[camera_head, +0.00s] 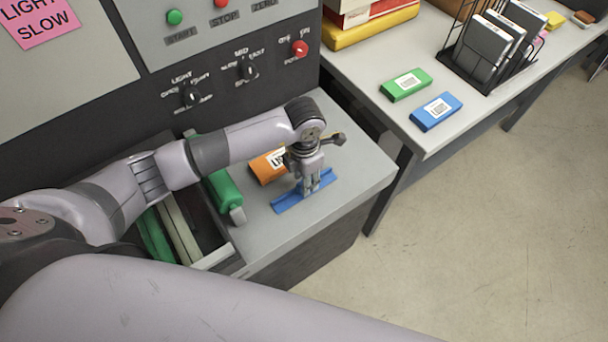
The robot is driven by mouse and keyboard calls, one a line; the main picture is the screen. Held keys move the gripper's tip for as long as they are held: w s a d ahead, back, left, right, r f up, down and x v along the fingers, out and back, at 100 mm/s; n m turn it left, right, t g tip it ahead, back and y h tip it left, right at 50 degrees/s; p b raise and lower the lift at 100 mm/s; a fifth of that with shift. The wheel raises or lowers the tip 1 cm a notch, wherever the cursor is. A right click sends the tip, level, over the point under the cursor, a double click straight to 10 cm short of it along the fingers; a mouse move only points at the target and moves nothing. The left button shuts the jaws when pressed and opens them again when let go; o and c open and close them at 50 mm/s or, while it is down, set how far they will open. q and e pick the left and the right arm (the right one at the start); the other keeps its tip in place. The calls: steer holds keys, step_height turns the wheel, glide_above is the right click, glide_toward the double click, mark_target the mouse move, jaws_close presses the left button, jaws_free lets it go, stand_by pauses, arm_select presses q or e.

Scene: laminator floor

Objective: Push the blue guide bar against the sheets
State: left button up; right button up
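The blue guide bar (288,202) lies on the grey shelf of the machine, slanting up to the right. My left gripper (311,190) points down at the bar's middle and hides part of it. Its fingers look close together, at or just above the bar; I cannot tell whether they touch it or hold anything. I cannot make out any sheets beside the bar; my arm covers part of the shelf behind it. My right gripper is out of view.
An orange box (262,170) with a white label lies behind the bar, partly covered by my gripper. A green roller (224,190) sits left of it. The control panel (215,85) rises behind. A side table (450,140) holds green and blue boxes.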

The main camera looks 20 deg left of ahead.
arm_select(q)
steer(key=shift+c, duration=0.5)
jaws_close()
steer(key=shift+a+f, duration=0.1)
stand_by(0.4)
